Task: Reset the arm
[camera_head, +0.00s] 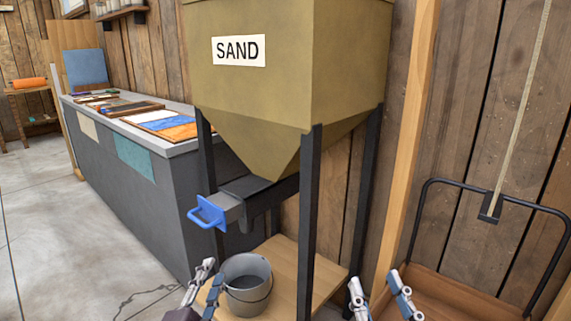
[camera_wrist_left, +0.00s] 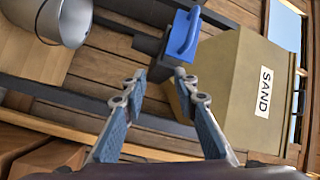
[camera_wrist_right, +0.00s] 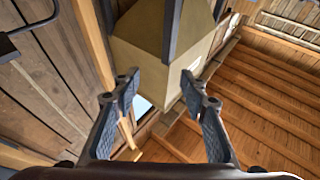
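My left gripper (camera_head: 202,290) is low in the head view, just left of a grey bucket (camera_head: 247,284). In the left wrist view its two fingers (camera_wrist_left: 162,88) are spread with nothing between them. My right gripper (camera_head: 380,294) is at the bottom of the head view, right of the sand hopper's front leg. In the right wrist view its fingers (camera_wrist_right: 160,92) are spread and empty. The bucket stands upright on the wooden base below the hopper. It also shows at the upper left of the left wrist view (camera_wrist_left: 64,20).
The sand hopper (camera_head: 275,75) stands on dark legs, with a blue handle (camera_head: 206,212) at its outlet. A grey counter (camera_head: 150,185) with panels is behind it. A wooden-bed cart (camera_head: 450,293) with a black handle is at right. Concrete floor (camera_head: 40,240) is open at left.

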